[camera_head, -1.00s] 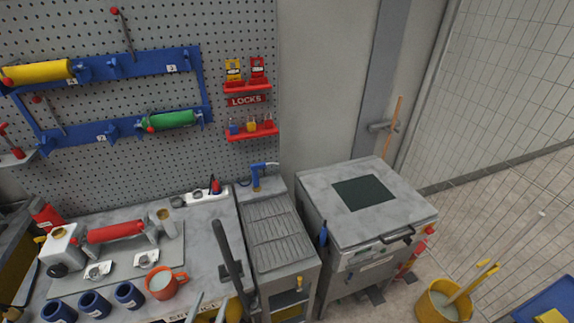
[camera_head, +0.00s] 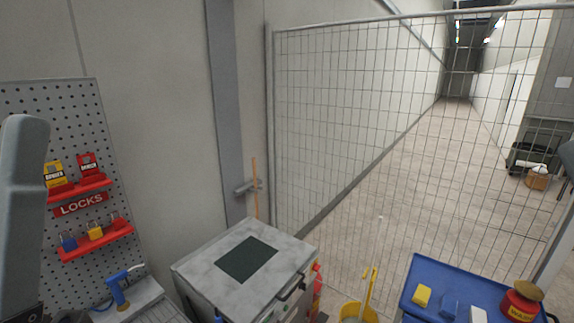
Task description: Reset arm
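A grey arm link of mine (camera_head: 22,215) fills the left edge of the head view. It looks large and close to the camera. Neither gripper's fingertips show, so I cannot see whether they hold anything. The bench with the rollers and cups is out of view.
A grey cabinet (camera_head: 200,272) with a dark square top panel stands at lower middle. A lock board (camera_head: 60,130) is at left. A blue table (camera_head: 425,275) holds a red pot (camera_head: 521,302). A yellow bucket (camera_head: 352,312) stands between them. Wire fencing (camera_head: 400,120) closes off a long corridor.

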